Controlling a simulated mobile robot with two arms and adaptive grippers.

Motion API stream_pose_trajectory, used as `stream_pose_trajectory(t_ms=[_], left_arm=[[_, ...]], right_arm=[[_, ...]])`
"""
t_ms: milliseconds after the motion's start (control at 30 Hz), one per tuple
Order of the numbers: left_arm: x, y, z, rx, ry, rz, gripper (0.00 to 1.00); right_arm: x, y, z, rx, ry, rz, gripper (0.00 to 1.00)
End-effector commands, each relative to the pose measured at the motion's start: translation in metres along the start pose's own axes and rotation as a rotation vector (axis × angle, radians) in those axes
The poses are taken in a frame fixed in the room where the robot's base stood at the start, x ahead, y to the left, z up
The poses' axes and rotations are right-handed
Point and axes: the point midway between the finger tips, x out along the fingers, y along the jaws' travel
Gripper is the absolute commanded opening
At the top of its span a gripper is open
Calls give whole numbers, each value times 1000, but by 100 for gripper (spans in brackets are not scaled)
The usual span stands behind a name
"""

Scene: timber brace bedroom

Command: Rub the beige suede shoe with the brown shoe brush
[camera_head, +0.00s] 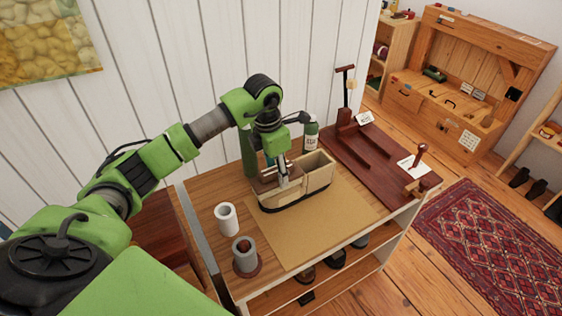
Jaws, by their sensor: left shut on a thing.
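My left gripper (283,184) points down at the shoe's left end and is shut on the brown shoe brush (265,183). The brush is small in the picture and partly hidden by the fingers. It is at the upper part of the shoe; I cannot tell whether it touches. My right gripper is not in view.
A white roll (226,219) and a grey cylinder on a brown base (245,256) stand at the table's left. A green-and-white bottle (311,134) is behind the shoe. A dark red board (373,163) with upright tools fills the right. The mat's front is clear.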

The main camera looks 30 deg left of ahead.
Motion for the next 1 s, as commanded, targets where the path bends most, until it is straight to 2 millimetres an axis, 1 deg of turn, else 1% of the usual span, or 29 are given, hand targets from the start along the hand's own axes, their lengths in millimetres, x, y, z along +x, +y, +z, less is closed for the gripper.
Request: stream_pose_trajectory(t_ms=[33,100,300,500,867,967,1000], left_arm=[[-8,2,0,-1,-1,1,21],[-14,5,-1,-2,-1,1,21],[-28,10,-3,-3,-1,2,21],[-28,10,-3,-3,-1,1,21],[-28,10,-3,-2,-2,1,21],[-30,7,-2,32,-2,-3,21],[-31,4,0,67,-3,-7,21]], right_arm=[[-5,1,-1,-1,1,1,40],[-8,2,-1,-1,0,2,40],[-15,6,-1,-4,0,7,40],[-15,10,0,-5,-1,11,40],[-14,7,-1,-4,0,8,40],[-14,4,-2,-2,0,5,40],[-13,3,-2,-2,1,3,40]])
